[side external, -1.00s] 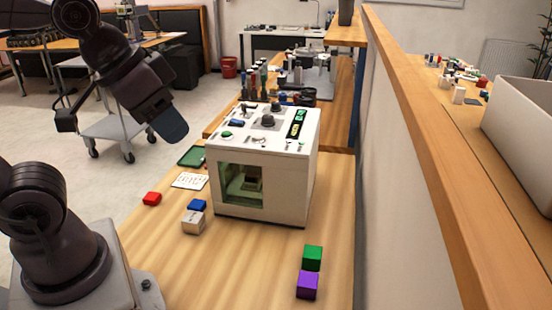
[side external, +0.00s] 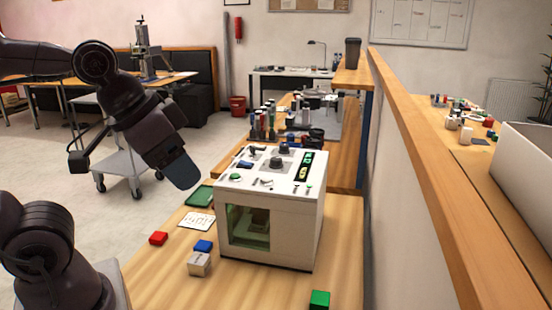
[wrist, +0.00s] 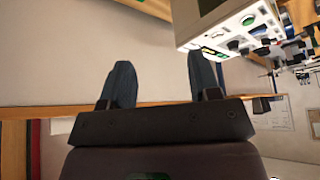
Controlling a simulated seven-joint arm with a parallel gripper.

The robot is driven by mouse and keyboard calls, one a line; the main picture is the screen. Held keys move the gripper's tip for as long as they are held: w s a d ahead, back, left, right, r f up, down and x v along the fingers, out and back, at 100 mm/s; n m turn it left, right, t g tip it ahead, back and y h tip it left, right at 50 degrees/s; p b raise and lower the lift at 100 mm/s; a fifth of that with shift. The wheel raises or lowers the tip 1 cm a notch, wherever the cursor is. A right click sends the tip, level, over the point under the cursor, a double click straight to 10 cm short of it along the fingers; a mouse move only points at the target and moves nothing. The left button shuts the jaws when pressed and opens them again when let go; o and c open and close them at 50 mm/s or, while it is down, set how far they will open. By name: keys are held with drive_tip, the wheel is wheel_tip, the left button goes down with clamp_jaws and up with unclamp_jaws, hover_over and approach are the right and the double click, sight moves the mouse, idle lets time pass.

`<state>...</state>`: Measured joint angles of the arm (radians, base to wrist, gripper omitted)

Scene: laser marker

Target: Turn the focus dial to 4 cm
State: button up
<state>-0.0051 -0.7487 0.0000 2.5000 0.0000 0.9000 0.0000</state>
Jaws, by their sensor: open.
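The laser marker (side external: 268,225) is a white box on the wooden table with a green-tinted front window. Its top panel carries two dark round knobs, one at the back (side external: 284,148) and one nearer the middle (side external: 275,163), a green button (side external: 235,177) and a lit green display (side external: 304,165). I cannot read labels or tell which knob is the focus dial. My gripper (side external: 182,170) is in the air left of the marker, apart from it. In the wrist view my gripper (wrist: 162,82) is open and empty. The marker's panel edge (wrist: 250,35) shows there at upper right.
A wood-topped partition (side external: 430,170) stands to the right.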

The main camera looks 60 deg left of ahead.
drive_tip(key=shift+o, duration=0.2)
drive_tip(key=shift+w+a+f+n+g, duration=0.3)
drive_tip(key=shift+w+a+f+g, duration=0.3)
drive_tip(key=shift+f, duration=0.2)
drive_tip(key=n+g, duration=0.4)
drive_tip(key=n, duration=0.4)
approach(276, 159)
drive_tip(key=f, duration=0.9)
drive_tip(key=shift+w+a+f, duration=0.1)
drive_tip(key=shift+w+f, duration=0.1)
drive_tip(key=c, duration=0.9)
